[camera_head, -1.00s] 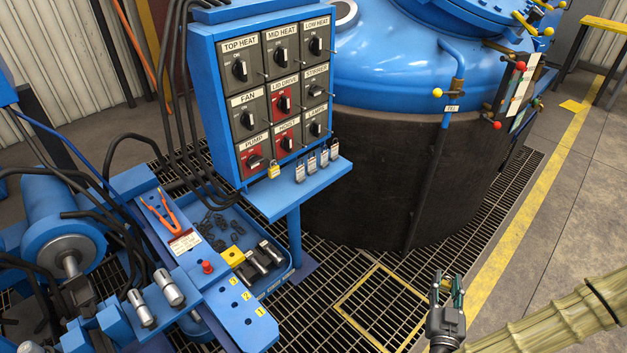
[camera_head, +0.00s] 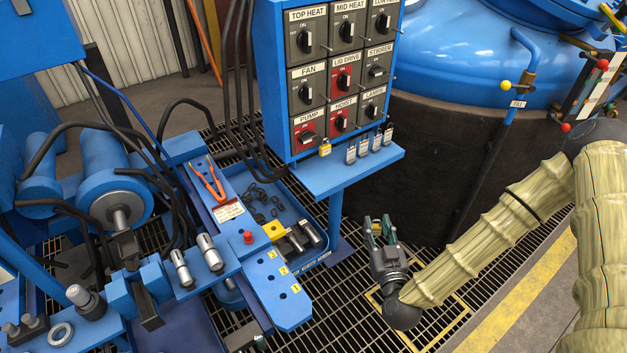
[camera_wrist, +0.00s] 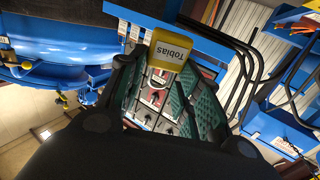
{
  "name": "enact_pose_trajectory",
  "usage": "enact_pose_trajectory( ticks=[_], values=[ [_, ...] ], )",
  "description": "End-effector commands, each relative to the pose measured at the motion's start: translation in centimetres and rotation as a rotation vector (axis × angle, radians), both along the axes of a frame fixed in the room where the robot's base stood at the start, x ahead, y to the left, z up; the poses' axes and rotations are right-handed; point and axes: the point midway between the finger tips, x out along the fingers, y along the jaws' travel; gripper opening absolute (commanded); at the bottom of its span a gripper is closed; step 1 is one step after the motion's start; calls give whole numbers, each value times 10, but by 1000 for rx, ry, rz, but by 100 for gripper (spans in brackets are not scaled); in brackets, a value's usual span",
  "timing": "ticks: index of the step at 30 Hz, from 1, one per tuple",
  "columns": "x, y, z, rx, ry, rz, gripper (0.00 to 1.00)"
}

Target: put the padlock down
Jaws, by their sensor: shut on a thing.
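My gripper (camera_head: 379,228) is in the middle of the head view, above the floor grating and right of the blue shelf. Its green-padded fingers also show in the wrist view (camera_wrist: 168,95). There it is shut on a yellow padlock (camera_wrist: 180,52) labelled "Tobias", which sits at the fingertips. Another yellow padlock (camera_head: 325,148) hangs under the PUMP switch.
A blue tray (camera_head: 318,212) holds dark parts. A blue plate (camera_head: 275,295) with numbered holes lies left.

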Motion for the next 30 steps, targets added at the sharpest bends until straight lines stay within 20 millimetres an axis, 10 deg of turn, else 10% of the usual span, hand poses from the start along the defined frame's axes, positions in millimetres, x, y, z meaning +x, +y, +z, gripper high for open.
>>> enact_pose_trajectory(
  ticks=[30],
  values=[
    [49, 86, 76, -3, -2, 565, 8]
  ],
)
